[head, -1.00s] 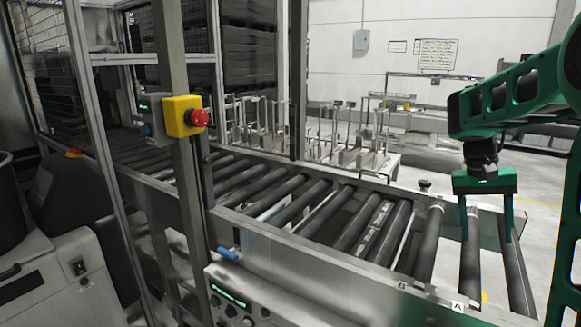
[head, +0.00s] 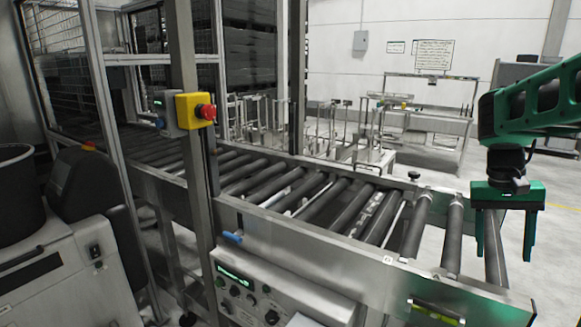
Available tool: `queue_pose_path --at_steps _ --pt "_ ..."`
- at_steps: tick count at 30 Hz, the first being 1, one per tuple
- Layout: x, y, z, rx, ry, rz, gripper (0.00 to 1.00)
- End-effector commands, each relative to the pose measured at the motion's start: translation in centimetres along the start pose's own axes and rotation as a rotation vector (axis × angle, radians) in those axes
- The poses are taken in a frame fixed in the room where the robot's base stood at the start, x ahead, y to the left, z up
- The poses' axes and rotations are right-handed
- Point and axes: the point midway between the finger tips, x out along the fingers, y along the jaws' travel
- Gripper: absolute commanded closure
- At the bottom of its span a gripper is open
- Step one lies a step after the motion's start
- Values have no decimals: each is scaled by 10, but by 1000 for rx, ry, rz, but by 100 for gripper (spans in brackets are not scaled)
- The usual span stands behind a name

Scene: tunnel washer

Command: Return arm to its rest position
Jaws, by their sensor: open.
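My arm (head: 540,105) is green and black and reaches in from the right edge of the head view. My gripper (head: 504,240) hangs from it with its two green fingers pointing down, spread apart. Nothing shows between the fingers. The gripper is at the right end of the roller conveyor (head: 290,240), in front of its last rollers in the picture. I cannot tell how far the fingertips are from the rollers.
A post with a yellow box and red emergency button (head: 205,112) stands left of centre. A control panel (head: 262,297) is below the conveyor. Metal racks (head: 315,140) stand behind it. A grey machine (head: 65,270) is at the lower left. Open floor (head: 560,230) lies at the right.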

Motion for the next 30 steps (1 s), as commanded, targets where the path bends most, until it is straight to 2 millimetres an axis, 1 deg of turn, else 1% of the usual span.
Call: queue_pose_path --at_steps 1,5,10,12,15,18,21,23,30 --pt "1 5 11 -2 1 -12 40" --pt "8 15 44 -11 0 -48 40" --pt "26 24 105 -33 3 -116 40" --pt "35 25 130 -45 4 -145 40" --pt "47 24 161 -57 5 -182 40" --pt "57 21 184 -68 7 -210 40" --pt "63 18 199 -74 8 -228 40" --pt "65 17 204 -77 7 -234 40" --pt "66 16 206 -78 7 -237 40"
